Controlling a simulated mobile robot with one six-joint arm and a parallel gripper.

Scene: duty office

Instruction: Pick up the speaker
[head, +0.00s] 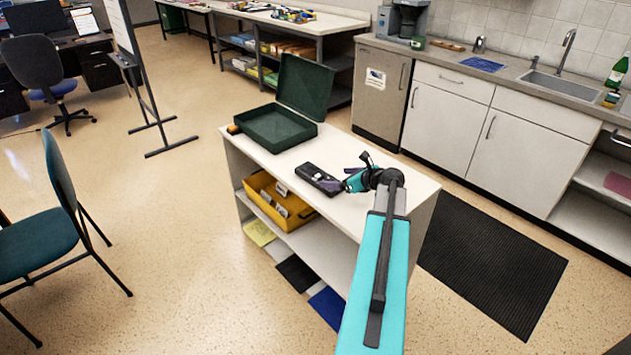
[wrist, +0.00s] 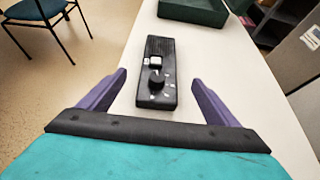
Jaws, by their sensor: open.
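A long black box-shaped device (head: 318,179) with a round knob and small light buttons lies flat on the white top of the shelf unit. It looks like the speaker, but I cannot be sure. It also shows in the wrist view (wrist: 158,95), lying lengthwise ahead, between the lines of my two purple fingers. My gripper (head: 352,174) is open and empty, just right of the device in the head view. In the wrist view my gripper (wrist: 160,80) has one finger on each side of the device; I cannot tell their height above it.
An open dark green case (head: 262,139) stands behind the device, its lid raised. A small orange item (head: 234,129) sits at its left. A yellow bin (head: 262,183) is on the shelf below. The white top (head: 408,187) is bare at the right end.

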